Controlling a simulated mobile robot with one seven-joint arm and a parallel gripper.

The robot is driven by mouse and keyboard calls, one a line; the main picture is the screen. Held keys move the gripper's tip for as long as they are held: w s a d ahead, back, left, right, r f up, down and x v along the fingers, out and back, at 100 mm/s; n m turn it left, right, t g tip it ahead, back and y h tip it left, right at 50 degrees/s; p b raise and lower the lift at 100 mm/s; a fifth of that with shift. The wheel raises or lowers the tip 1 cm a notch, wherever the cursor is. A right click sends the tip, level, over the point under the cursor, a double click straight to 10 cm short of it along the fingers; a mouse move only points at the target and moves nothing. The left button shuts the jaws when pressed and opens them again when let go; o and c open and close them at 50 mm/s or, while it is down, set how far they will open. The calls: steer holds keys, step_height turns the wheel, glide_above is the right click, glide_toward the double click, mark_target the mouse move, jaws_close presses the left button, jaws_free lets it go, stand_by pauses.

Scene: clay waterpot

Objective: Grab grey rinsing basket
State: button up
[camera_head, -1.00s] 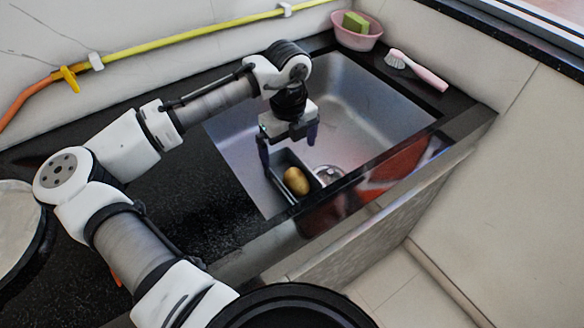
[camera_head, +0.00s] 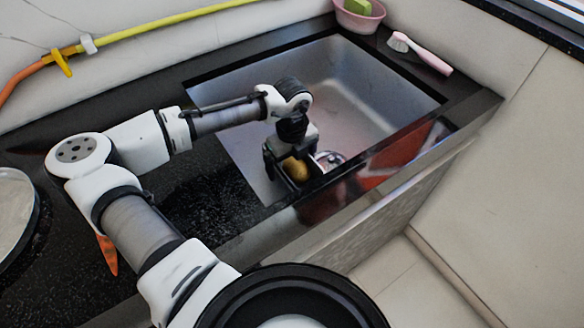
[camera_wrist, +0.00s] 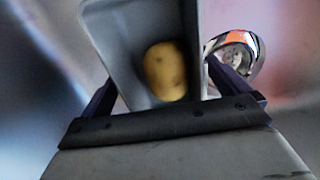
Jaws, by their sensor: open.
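The grey rinsing basket (camera_head: 292,185) sits in the sink, mostly hidden under my gripper (camera_head: 290,165) in the head view. A yellow-brown potato (camera_head: 296,169) lies in it. In the wrist view the basket (camera_wrist: 122,50) stands between my open fingers, with the potato (camera_wrist: 165,71) inside. My gripper (camera_wrist: 162,80) has one finger beside each long wall of the basket. I cannot tell whether either finger touches a wall.
The metal sink (camera_head: 350,85) surrounds the basket. A shiny drain (camera_head: 330,158) is just right of it, also in the wrist view (camera_wrist: 236,55). A pink bowl (camera_head: 358,18) and a brush (camera_head: 420,53) rest at the sink's back right. The front rim is close.

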steer(key=shift+f, duration=1.2)
steer(key=c, duration=1.1)
steer(key=shift+r, duration=0.1)
